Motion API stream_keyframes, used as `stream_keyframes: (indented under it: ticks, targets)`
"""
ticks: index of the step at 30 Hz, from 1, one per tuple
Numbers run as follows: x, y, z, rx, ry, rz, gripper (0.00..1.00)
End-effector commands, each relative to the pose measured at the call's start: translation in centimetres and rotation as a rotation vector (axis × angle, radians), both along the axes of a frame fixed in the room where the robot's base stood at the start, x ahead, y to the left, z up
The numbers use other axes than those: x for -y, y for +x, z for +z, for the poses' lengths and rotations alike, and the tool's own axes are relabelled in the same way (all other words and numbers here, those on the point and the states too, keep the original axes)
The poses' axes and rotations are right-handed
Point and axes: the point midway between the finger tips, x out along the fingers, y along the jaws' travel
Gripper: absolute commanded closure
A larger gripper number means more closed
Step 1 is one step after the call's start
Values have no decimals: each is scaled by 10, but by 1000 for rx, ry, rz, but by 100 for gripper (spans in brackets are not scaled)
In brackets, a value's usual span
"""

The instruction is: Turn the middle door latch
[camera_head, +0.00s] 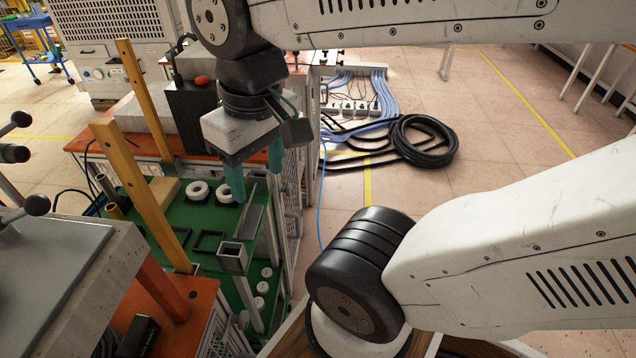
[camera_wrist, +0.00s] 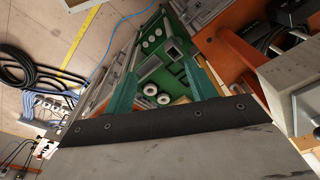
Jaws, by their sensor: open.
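Several black knob handles stick out at the left edge of the head view, above a grey metal housing (camera_head: 60,250). The middle knob (camera_head: 14,153) lies between an upper knob (camera_head: 20,119) and a lower knob (camera_head: 37,205). I cannot tell for certain which of them is the middle door latch; the door itself is mostly out of frame. My gripper (camera_head: 256,180) points down over a green shelf, well to the right of the knobs. Its two teal fingers are apart and hold nothing. They also show apart in the wrist view (camera_wrist: 160,72), where no latch can be made out.
The green shelf (camera_head: 205,230) holds white rings (camera_head: 198,192) and a square metal tube (camera_head: 233,256). Upright wooden posts (camera_head: 140,195) stand between my gripper and the knobs. A black hose coil (camera_head: 425,140) lies on the floor, which is otherwise mostly clear at the right.

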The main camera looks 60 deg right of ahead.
Motion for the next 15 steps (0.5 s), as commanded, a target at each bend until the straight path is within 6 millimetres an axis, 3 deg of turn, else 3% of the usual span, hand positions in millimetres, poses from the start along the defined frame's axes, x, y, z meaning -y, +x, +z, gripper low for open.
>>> stream_keyframes:
  ticks: [8,15]
  targets:
    - [9,30,-22,-192,136,-188,43]
    - [32,66,-54,-387,334,-431,43]
